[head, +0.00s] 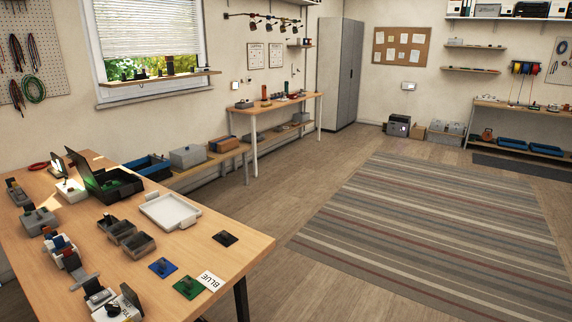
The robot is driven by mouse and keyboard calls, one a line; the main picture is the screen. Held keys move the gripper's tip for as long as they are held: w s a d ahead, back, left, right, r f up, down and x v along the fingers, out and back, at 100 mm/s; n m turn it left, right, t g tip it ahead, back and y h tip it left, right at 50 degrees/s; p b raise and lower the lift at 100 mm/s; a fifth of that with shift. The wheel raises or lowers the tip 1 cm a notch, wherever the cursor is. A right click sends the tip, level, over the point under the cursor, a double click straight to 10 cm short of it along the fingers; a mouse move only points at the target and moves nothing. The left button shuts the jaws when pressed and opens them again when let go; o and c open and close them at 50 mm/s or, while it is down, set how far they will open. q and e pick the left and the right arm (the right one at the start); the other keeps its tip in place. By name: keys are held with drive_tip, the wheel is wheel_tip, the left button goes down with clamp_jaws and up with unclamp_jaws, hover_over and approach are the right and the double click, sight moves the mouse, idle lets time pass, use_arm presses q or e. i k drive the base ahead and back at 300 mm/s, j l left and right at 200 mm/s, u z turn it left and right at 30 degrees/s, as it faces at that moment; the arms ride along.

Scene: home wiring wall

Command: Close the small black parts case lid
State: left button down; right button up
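The small black parts case (126,188) sits on the wooden workbench at the left, toward its back edge. Its lid (82,172) stands raised on the left side of the case, so the case is open. Something green shows inside, too small to make out. Neither of my grippers is in view.
The workbench (215,262) holds a white tray (170,211) and grey bins (137,245) near the case. Blue, green and black plates and a card reading BLUE lie toward the front right. Devices line the left side. Open floor and a striped rug (430,225) lie to the right.

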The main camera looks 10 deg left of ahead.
sight(83, 169)
drive_tip(key=j, duration=5.55)
drive_tip(key=i, duration=0.05)
